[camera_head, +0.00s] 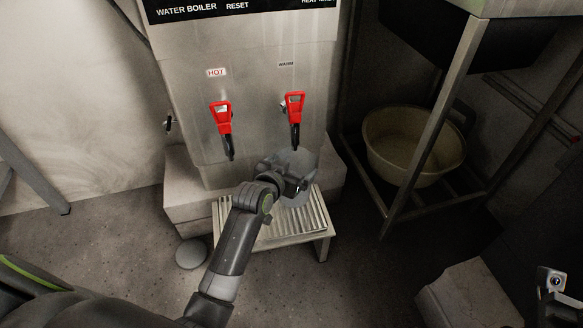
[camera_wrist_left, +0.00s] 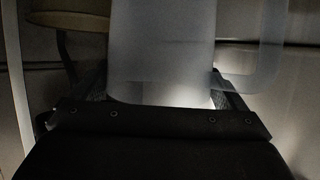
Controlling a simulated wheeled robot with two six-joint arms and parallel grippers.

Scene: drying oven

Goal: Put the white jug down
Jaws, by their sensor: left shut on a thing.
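The white jug (camera_head: 298,162) is translucent and pale, under the tap marked WARM in the head view. It is partly hidden by my left gripper (camera_head: 297,188), which is shut on it. In the left wrist view the jug (camera_wrist_left: 165,50) stands between the fingers, with its handle (camera_wrist_left: 272,45) out to the right. The jug is over the back right part of the slatted stand (camera_head: 262,234). I cannot tell whether its base touches the slats.
The steel water boiler (camera_head: 255,50) stands behind, with a red HOT tap (camera_head: 221,115) and a red WARM tap (camera_head: 295,105) close above the jug. A round basin (camera_head: 413,150) sits on a metal rack (camera_head: 435,130) at the right. The slats left of the jug look bare.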

